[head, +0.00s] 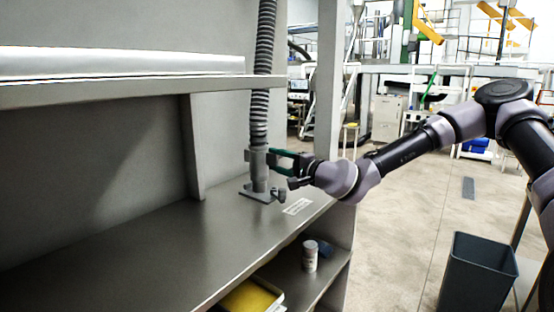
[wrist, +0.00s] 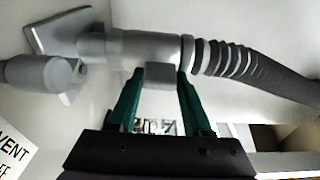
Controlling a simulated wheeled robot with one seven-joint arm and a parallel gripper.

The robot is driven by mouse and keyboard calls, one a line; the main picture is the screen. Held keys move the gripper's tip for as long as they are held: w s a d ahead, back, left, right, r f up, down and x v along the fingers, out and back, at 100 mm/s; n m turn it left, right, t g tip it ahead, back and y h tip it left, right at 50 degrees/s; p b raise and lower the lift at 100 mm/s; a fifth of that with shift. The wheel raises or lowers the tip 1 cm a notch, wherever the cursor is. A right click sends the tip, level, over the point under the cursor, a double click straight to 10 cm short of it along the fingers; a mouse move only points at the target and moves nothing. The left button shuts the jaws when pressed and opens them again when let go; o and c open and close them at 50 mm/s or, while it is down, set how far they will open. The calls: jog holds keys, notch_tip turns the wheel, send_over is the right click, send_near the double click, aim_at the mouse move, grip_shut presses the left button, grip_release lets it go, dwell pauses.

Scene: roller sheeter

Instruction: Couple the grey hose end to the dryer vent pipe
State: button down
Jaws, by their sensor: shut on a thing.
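The grey ribbed hose (head: 261,90) hangs from above, and its smooth grey hose end (head: 258,158) points down. The dryer vent pipe (head: 260,184) stands upright on a square flange on the grey counter. The hose end is in line with the pipe and appears to meet its top; I cannot tell how far it is seated. My gripper (head: 276,160) comes from the right with green fingers, shut on the hose end. In the wrist view the fingers (wrist: 161,76) hold a small block on the side of the hose end (wrist: 140,47). The flange (wrist: 62,30) shows at upper left.
A small grey knob-like fitting (head: 279,194) stands beside the flange. A white label (head: 297,206) lies on the counter (head: 150,255). A shelf (head: 120,92) overhangs at left. A dark bin (head: 478,272) stands on the floor.

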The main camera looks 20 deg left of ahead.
jog(key=shift+f, duration=0.25)
jog(key=shift+f, duration=0.4)
jog(key=shift+f, duration=0.25)
jog(key=shift+f, duration=0.9)
dwell(1.1)
jog(key=shift+c, duration=1.3)
grip_release()
jog(key=shift+f, duration=0.1)
jog(key=shift+d, duration=0.1)
